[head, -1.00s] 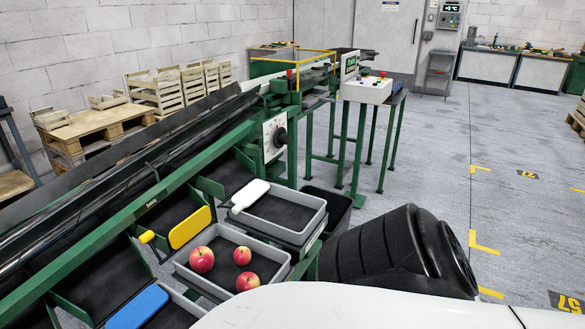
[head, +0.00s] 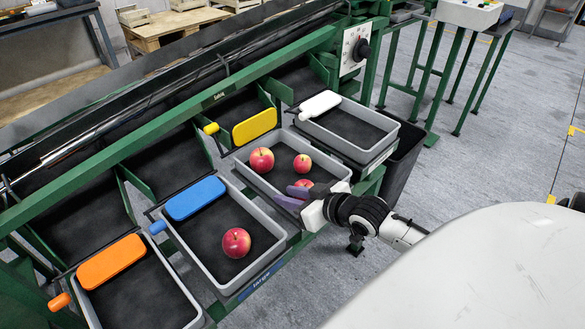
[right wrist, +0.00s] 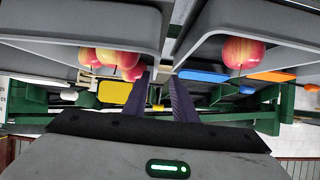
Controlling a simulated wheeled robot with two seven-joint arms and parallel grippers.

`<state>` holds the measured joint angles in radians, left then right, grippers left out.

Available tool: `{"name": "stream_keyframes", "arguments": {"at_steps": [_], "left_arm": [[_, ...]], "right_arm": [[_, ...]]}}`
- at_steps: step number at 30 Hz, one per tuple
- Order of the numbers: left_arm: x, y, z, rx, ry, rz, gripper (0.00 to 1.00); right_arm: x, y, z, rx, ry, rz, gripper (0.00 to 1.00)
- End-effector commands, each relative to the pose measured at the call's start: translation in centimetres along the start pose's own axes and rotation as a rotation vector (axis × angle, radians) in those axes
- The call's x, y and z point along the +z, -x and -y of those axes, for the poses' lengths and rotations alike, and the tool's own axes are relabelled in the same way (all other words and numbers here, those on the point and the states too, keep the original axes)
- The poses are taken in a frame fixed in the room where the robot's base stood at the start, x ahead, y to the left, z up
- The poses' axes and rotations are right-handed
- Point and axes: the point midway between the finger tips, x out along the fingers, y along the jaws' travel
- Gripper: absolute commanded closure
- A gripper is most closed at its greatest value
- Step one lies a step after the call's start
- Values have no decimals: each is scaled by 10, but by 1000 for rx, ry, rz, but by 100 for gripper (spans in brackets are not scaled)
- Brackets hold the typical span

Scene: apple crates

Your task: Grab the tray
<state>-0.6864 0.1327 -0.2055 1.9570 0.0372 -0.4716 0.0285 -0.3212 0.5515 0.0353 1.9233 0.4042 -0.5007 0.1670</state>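Grey trays stand in a row along the green sorter. The tray by the yellow paddle (head: 240,158) holds three red apples; one apple (head: 261,160) is at its far left. The tray by the blue paddle (head: 279,244) holds one apple (head: 236,243). My right gripper (head: 290,198) is at the near corner of the three-apple tray and partly hides an apple. In the right wrist view, its two dark fingers (right wrist: 161,85) stand apart, in line with the gap between these two trays. I cannot tell whether they touch a rim. My left gripper is out of view.
An empty tray (head: 386,150) by the white paddle is at the right, with a black bin (head: 405,155) beside it. Another empty tray (head: 191,319) by the orange paddle is at the lower left. Grey floor (head: 470,170) is open to the right.

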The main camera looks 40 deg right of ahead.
Motion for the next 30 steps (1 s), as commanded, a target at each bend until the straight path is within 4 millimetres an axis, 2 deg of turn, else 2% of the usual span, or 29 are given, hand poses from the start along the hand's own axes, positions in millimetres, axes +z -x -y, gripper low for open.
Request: {"name": "stream_keyframes", "arguments": {"at_steps": [6, 14, 22, 25, 30], "left_arm": [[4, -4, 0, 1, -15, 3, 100], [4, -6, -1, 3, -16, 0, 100], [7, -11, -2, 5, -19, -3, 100], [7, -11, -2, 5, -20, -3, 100], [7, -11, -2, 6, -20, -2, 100]], "right_arm": [[1, -33, -4, 6, 18, 0, 75], [0, -55, -4, 5, 19, 2, 75], [-2, -93, -11, 4, 17, 2, 75], [-2, -100, -11, 4, 17, 3, 75], [-2, -101, -11, 3, 19, 3, 75]]}}
